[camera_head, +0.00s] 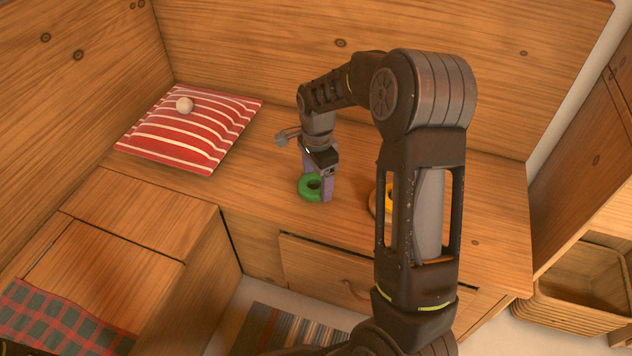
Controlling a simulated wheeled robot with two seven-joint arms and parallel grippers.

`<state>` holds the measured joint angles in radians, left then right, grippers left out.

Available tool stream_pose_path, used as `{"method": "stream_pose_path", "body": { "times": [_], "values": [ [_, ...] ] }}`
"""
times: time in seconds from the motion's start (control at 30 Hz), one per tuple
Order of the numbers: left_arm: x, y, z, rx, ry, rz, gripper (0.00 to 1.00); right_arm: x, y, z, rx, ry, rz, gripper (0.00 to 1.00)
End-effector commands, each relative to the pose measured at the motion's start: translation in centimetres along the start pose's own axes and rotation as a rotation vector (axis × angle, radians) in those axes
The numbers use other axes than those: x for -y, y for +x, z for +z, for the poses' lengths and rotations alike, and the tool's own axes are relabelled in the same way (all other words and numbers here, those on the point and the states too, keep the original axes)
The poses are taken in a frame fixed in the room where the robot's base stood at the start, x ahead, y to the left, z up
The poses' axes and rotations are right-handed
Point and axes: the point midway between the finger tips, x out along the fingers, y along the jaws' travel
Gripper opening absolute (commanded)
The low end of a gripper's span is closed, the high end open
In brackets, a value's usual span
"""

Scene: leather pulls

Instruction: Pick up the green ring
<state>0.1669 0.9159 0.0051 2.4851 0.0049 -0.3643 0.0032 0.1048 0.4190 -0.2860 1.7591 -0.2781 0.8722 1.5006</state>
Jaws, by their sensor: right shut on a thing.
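The green ring (307,194) is on or just above the wooden bench top, left of the picture's middle; I cannot tell whether it touches the wood. My right gripper (319,190) points down at it, with its purple fingers shut on the ring's right part. One finger hides a part of the ring. My left gripper is not in view.
My right arm partly hides a yellow-orange round thing (389,197) on the bench. A red striped cushion (176,145) with a pale ball (184,105) lies at the left. A drawer with a leather pull (352,289) is below the bench top. A basket (566,312) stands at the right.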

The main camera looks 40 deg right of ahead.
Motion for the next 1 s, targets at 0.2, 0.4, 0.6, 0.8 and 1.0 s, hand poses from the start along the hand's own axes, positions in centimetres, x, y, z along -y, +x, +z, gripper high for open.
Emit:
{"method": "stream_pose_path", "body": {
  "times": [0.2,0.4,0.6,0.8,1.0],
  "values": [
    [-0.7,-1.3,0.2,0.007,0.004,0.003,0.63,0.1,-3.3,0.0,0.0,0.0,-0.004,0.33],
    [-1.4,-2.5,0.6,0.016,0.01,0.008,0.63,0.1,-7.3,0.0,0.0,0.0,-0.004,0.33],
    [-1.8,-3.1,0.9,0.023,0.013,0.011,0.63,0.0,-9.6,0.0,0.0,0.0,-0.001,0.33],
    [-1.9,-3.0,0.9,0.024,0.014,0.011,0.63,0.0,-9.8,0.0,0.0,0.0,-0.001,0.33],
    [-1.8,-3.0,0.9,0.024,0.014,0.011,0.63,0.0,-9.7,0.0,0.0,0.0,-0.001,0.33]
  ]
}}
